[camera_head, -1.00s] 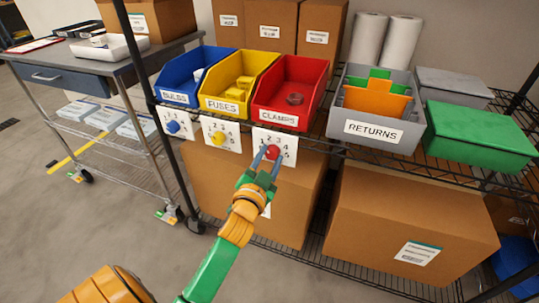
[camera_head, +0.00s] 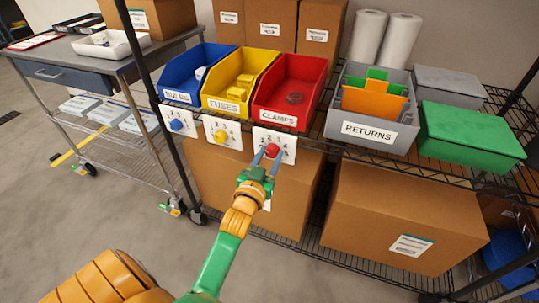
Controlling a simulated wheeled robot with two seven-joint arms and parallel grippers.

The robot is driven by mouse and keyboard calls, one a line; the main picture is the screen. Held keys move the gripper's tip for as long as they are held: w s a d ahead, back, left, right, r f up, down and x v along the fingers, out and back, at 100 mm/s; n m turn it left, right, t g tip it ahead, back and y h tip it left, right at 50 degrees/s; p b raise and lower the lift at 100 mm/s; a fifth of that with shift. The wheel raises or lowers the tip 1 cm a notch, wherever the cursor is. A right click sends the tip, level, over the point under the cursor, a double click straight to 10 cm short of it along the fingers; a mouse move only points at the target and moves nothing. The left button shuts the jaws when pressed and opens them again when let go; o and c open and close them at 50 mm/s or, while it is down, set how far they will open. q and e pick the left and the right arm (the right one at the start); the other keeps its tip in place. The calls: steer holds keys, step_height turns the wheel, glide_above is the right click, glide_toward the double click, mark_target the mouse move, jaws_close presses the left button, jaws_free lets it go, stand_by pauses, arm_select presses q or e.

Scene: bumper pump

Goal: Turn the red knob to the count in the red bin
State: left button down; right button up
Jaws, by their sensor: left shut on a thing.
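The red knob (camera_head: 272,150) sits on a white numbered dial card (camera_head: 287,157) on the shelf edge below the red bin. My left gripper (camera_head: 268,156) has its two fingers shut on the red knob, one on each side. The fingers hide part of the knob and card, so the pointed number cannot be read. The red bin (camera_head: 318,68), labelled CLAMPS, stands on the shelf above; one dark reddish ring-shaped clamp (camera_head: 294,98) shows inside. My right gripper does not show.
Left of the red bin are the yellow FUSES bin (camera_head: 212,101) with a yellow knob (camera_head: 221,137) and the blue BULBS bin (camera_head: 170,87) with a blue knob (camera_head: 176,125). A grey RETURNS bin (camera_head: 372,138) stands to the right. Large cardboard boxes (camera_head: 395,215) fill the lower shelf.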

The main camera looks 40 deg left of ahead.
arm_select(q)
steer(key=shift+c, duration=2)
jaws_free()
steer(key=v, duration=0.7)
steer(key=shift+p, duration=0.3)
